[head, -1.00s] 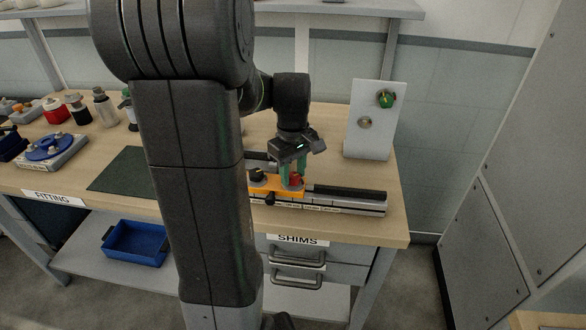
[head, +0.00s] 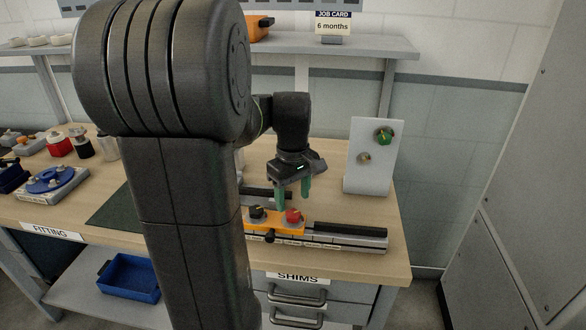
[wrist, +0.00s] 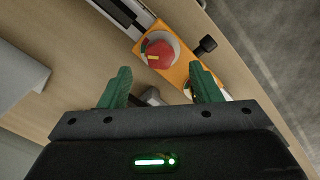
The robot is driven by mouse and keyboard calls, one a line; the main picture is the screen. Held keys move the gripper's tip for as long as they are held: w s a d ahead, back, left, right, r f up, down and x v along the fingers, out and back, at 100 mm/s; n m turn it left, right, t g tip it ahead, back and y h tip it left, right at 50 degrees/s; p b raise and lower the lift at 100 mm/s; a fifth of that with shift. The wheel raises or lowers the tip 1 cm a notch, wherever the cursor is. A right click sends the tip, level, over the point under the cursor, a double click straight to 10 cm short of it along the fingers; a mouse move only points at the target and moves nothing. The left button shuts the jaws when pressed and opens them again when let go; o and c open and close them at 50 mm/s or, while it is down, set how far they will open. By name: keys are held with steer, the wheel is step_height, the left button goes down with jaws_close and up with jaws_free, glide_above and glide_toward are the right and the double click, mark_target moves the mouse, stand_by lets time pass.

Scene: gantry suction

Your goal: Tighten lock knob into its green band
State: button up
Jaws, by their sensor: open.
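An orange carriage (head: 285,229) sits on the dark-topped rail (head: 345,232). It carries a red knob (head: 293,216), a black knob (head: 257,211) and a small black knob (head: 269,237) at its front edge. The front black knob (wrist: 206,45) sticks out of the carriage's side. My gripper (head: 293,198) is open and empty, with its green fingers above the red knob and apart from it. I cannot tell which knob is the lock knob.
A white upright panel (head: 364,174) with a green knob (head: 384,137) stands at the back right. A blue round fixture (head: 51,180) and several bottles are at the left. A shelf (head: 340,46) with a job card (head: 333,23) is above the bench.

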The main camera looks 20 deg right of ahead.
mark_target(293, 212)
step_height(293, 212, up, 10)
steer(key=shift+f, duration=0.25)
step_height(293, 212, down, 14)
steer(key=shift+r, duration=0.15)
steer(key=shift+f+b, duration=0.2)
steer(key=shift+b, duration=0.1)
steer(key=shift+r+n, duration=0.1)
steer(key=shift+n, duration=0.4)
steer(key=shift+r, duration=0.1)
